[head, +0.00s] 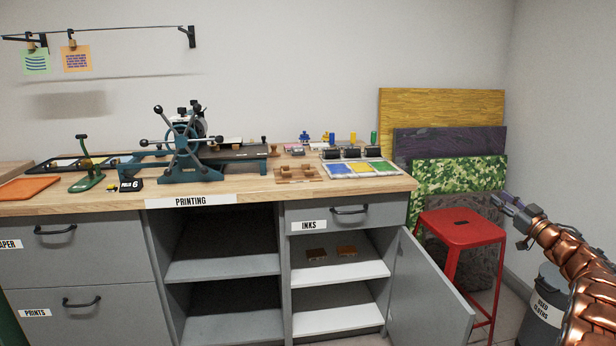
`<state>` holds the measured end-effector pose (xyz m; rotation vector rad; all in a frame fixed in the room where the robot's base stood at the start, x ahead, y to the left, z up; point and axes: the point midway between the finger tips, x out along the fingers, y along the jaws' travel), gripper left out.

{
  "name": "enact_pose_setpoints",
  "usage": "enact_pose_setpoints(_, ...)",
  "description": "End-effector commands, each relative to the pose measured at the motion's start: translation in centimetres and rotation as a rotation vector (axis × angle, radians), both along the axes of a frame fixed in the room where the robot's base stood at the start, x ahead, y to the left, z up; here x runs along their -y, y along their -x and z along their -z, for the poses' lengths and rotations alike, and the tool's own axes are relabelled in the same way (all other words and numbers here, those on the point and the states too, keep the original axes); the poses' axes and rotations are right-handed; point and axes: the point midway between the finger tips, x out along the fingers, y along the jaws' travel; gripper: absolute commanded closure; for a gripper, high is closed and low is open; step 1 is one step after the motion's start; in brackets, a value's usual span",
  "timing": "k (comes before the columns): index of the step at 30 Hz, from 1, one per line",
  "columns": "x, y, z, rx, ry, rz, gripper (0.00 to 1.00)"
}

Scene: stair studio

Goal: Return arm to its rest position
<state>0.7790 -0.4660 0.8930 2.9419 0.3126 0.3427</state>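My gripper (517,211) is at the right of the head view, at the end of my copper-coloured arm. It is in the air, in front of the wall corner and just right of the red stool's seat in the picture. Its fingers are small and dark here, and I cannot tell whether they are apart or together. I see no object clearly held in it. The rest of the arm runs down to the lower right edge.
The red stool (461,228) stands beside the open cabinet door (428,290), which juts forward. A grey bin (545,303) is below my arm. The workbench (255,195) carries a printing press (185,140) and ink tray (361,168). Coloured panels (442,107) lean on the wall.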

Motion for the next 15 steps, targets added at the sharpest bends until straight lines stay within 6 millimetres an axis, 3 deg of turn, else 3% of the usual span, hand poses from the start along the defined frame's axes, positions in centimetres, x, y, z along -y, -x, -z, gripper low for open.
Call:
enact_pose_setpoints(1,-0.6,-0.8,-2.6,0.001,-0.003,0.032,0.63)
enact_pose_setpoints(4,-0.9,-1.9,-5.8,-0.004,-0.013,0.113,0.63)
enact_pose_setpoints(9,-1.8,-3.0,-10.2,-0.036,-0.037,0.243,0.63)
enact_pose_setpoints(15,-3.5,-3.0,-14.1,-0.11,-0.068,0.385,0.63)
